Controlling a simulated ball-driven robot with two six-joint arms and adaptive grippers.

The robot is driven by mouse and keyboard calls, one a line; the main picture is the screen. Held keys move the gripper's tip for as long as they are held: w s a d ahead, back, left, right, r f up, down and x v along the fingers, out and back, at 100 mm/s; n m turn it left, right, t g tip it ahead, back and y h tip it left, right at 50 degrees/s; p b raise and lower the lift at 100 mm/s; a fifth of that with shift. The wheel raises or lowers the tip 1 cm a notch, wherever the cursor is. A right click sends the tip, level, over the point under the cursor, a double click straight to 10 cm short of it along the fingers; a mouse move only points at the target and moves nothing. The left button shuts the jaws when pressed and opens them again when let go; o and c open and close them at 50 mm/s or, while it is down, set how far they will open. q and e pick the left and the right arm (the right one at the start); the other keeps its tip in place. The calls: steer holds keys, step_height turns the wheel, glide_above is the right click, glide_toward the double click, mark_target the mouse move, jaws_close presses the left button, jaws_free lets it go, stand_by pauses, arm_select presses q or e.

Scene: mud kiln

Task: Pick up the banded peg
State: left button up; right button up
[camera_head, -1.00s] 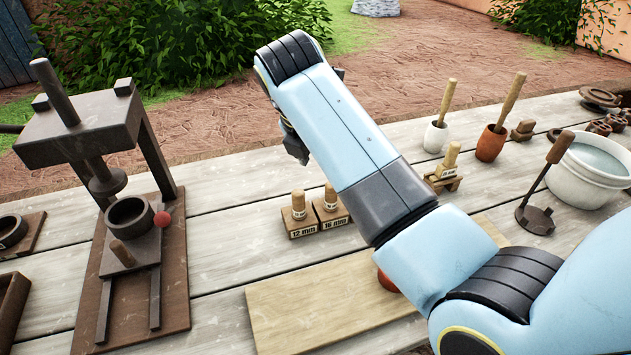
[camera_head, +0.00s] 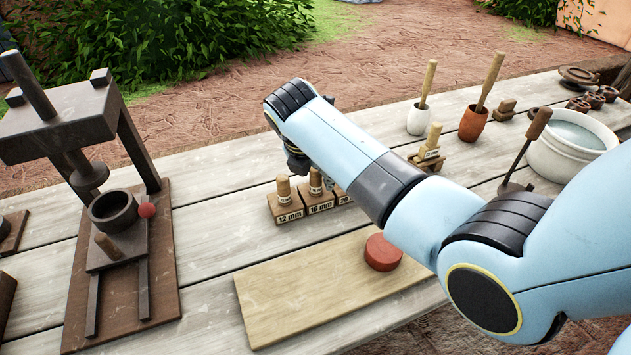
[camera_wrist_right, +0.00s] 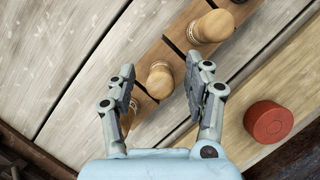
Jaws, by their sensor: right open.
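Several wooden pegs stand upright in a row of labelled wooden blocks: the 12 mm peg (camera_head: 284,188), the 16 mm peg (camera_head: 315,182) and another partly hidden by my right arm. The pegs carry pale label bands, so I cannot tell for certain which is the banded peg. My right gripper (camera_head: 298,160) is above the row. In the right wrist view the gripper (camera_wrist_right: 164,78) is open, its fingers on either side of the middle peg (camera_wrist_right: 160,82), seen from above. A larger peg (camera_wrist_right: 212,27) stands beyond the right finger. My left gripper is out of view.
A red disc (camera_head: 382,252) lies on a pale board (camera_head: 300,300) in front of the pegs. A dark press (camera_head: 75,130) stands at left.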

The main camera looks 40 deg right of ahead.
steer(key=shift+s, duration=0.1)
steer(key=c, duration=0.8)
steer(key=shift+c, duration=1.3)
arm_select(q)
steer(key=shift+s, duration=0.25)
arm_select(e)
jaws_close()
steer(key=shift+r, duration=0.5)
steer(key=r, duration=0.3)
steer(key=shift+s+d+r, duration=0.25)
steer(key=shift+d+r, duration=0.1)
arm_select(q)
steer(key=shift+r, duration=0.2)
arm_select(e)
steer(key=s+d+r, duration=0.6)
steer(key=s+d, duration=0.1)
steer(key=shift+s+d+r, duration=0.2)
steer(key=shift+s+d, duration=0.1)
